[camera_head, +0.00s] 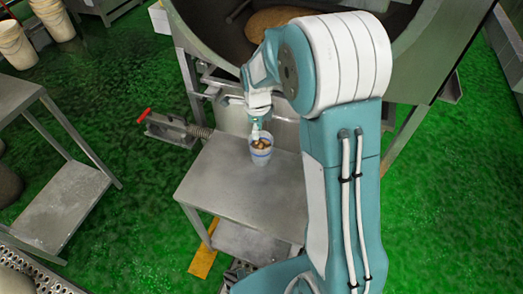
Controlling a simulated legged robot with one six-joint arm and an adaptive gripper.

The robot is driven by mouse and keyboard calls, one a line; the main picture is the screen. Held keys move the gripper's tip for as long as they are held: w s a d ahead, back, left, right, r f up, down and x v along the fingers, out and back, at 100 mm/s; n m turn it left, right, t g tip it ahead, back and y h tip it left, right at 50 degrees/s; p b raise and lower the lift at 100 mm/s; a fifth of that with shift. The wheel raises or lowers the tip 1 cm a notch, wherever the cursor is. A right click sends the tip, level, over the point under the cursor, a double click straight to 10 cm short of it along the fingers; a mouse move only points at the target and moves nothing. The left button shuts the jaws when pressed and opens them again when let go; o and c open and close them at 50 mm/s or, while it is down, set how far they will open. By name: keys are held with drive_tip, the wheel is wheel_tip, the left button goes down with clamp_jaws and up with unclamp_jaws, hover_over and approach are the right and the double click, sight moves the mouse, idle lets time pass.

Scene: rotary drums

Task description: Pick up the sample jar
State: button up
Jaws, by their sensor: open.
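The sample jar (261,153) is a small translucent cup with brownish contents and a blue mark on its side. It stands upright on a grey metal table (225,185), near the table's back edge. My gripper (257,133) points down at the jar's rim from above and behind. It is small in the picture, and its fingers are partly lost against the jar. It is open. I cannot tell whether a finger touches the rim or reaches inside. My arm covers the right side of the table.
A large rotary drum (225,30) with a brown heap inside stands behind the table. A red-handled lever (144,116) with a spring sits left of the table. Another metal table (62,205) and white buckets (15,44) stand at left. Green floor lies between the tables.

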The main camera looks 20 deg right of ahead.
drive_tip(key=m, duration=0.2)
hover_over(257, 153)
wheel_tip(257, 153, down, 7)
drive_tip(key=shift+w+f, duration=0.15)
drive_tip(key=shift+f, duration=3.2)
clamp_jaws()
